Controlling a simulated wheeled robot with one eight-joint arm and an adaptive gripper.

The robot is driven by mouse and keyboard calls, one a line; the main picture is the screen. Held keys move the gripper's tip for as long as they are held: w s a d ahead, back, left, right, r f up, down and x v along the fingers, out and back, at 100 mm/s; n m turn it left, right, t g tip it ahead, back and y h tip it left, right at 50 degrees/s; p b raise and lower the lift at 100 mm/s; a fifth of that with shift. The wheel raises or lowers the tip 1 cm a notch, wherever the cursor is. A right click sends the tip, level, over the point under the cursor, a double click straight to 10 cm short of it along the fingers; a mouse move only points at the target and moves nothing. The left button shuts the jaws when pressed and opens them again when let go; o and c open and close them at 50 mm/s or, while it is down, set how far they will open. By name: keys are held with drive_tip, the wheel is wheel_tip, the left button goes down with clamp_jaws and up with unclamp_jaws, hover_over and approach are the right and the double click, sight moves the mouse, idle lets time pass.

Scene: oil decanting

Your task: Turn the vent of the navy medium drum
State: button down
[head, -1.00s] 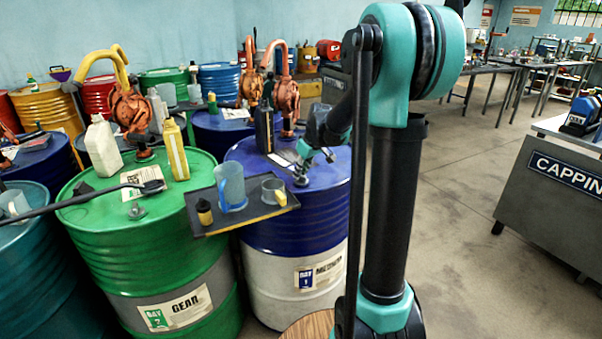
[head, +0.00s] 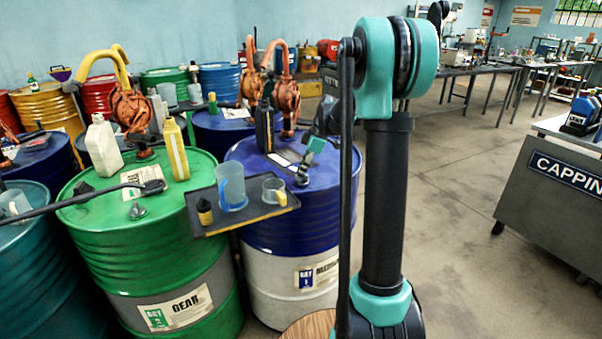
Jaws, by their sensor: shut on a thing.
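The navy medium drum (head: 292,222) stands in the middle, with a navy upper part, a white lower band and a label that reads bay 1 and, partly hidden by my arm, medium. Its small grey vent (head: 302,178) sits on the lid near the front edge. My gripper (head: 306,166) is over the lid, pointing down at the vent, with its fingers closed at the vent's top. The fingertips are small in the picture, and my arm hides the right side of the drum.
A tray (head: 210,223) with a clear blue jug (head: 231,187) and a smaller cup (head: 273,191) juts out left of the vent. A dark bottle (head: 264,128) and an orange pump (head: 286,100) stand behind it. The green gear drum (head: 160,260) is close on the left.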

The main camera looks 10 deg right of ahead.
drive_tip(key=shift+n+g, duration=0.3)
drive_tip(key=shift+n, duration=0.3)
drive_tip(key=c, duration=1.5)
unclamp_jaws()
drive_tip(key=shift+c, duration=0.2)
drive_tip(key=v, duration=1.2)
